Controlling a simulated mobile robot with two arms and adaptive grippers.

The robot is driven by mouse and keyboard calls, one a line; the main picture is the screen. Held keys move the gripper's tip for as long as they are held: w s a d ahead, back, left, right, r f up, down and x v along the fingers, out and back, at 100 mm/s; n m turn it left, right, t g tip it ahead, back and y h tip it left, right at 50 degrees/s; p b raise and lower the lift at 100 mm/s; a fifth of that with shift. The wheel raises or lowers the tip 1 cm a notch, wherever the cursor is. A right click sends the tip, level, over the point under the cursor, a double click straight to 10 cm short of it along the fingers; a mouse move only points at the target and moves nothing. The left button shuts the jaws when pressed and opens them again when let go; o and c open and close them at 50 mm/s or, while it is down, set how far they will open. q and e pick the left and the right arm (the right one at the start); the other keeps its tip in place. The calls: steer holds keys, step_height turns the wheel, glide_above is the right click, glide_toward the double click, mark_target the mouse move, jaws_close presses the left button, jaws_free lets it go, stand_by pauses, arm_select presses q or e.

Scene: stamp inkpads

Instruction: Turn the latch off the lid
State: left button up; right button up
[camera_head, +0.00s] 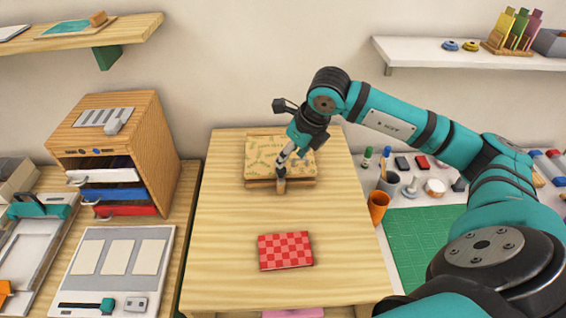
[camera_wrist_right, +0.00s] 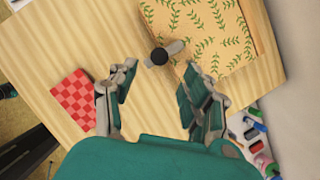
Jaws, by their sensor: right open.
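A wooden box with a leaf-patterned lid (camera_head: 262,150) stands at the back of the wooden table; the lid (camera_wrist_right: 215,25) also shows in the right wrist view. The latch (camera_wrist_right: 160,56), a dark round knob with a short grey bar, is at the box's front edge, the bar reaching toward the lid. My right gripper (camera_head: 284,162) points down at the front of the box, partly covering the lid. In the wrist view its open fingers (camera_wrist_right: 161,75) are on either side of the latch, holding nothing. My left gripper is out of view.
A red checkered cloth square (camera_head: 285,250) lies nearer the front of the table (camera_head: 225,220). A drawer cabinet (camera_head: 130,140) stands left. An orange cup (camera_head: 378,207), several small items and a green mat (camera_head: 425,240) lie right. Much of the tabletop is bare.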

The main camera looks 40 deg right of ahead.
mark_target(283, 170)
steer(key=p+x, duration=0.1)
steer(key=x, duration=0.5)
steer(key=shift+w+a+f, duration=0.1)
steer(key=shift+f, duration=0.1)
steer(key=shift+c, duration=0.2)
jaws_close()
